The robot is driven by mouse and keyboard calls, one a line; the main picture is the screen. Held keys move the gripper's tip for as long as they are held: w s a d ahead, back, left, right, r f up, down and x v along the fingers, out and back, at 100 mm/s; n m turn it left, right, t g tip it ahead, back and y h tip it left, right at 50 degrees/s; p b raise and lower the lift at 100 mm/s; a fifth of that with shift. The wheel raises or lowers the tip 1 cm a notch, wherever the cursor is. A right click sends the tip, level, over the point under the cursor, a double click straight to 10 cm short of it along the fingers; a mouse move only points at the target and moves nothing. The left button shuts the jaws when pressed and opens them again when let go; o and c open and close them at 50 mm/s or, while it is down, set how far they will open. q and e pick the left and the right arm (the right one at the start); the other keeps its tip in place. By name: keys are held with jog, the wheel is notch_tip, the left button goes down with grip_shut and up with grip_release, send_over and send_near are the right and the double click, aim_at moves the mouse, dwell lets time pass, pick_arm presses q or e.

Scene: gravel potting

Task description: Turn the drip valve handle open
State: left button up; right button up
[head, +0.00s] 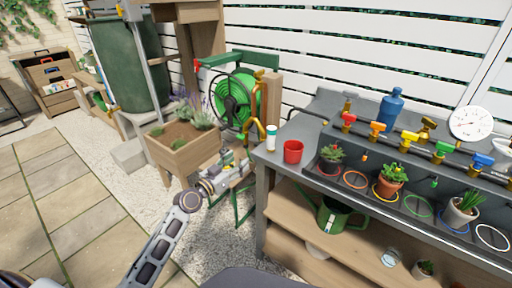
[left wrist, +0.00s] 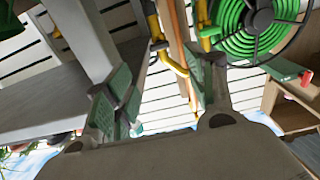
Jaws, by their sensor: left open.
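Several small valves with coloured handles sit along a dark pipe above the potting bench: red (head: 348,118), orange (head: 377,128), yellow (head: 409,137), green (head: 443,149) and blue (head: 482,160). I cannot tell which one is the drip valve handle, nor their exact turn. My left gripper (head: 232,160) is low and left of the bench, between the wooden planter and the bench, well apart from these valves. In the left wrist view its two green-padded fingers (left wrist: 160,92) are spread, with nothing between them. My right gripper is not in view.
The bench (head: 268,162) holds a red cup (head: 293,151), a white bottle (head: 271,138), a blue bottle (head: 392,106) and potted plants. A green hose reel (head: 238,98) stands behind my gripper. A wooden planter (head: 172,160) is to its left. A watering can (head: 333,218) sits below.

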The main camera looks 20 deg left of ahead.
pick_arm(q)
jog(key=x, duration=1.2)
jog(key=shift+b, duration=0.4)
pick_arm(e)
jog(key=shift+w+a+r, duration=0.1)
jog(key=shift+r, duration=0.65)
pick_arm(q)
jog(key=shift+w, duration=0.15)
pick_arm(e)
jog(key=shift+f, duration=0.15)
pick_arm(q)
jog(key=c, duration=1)
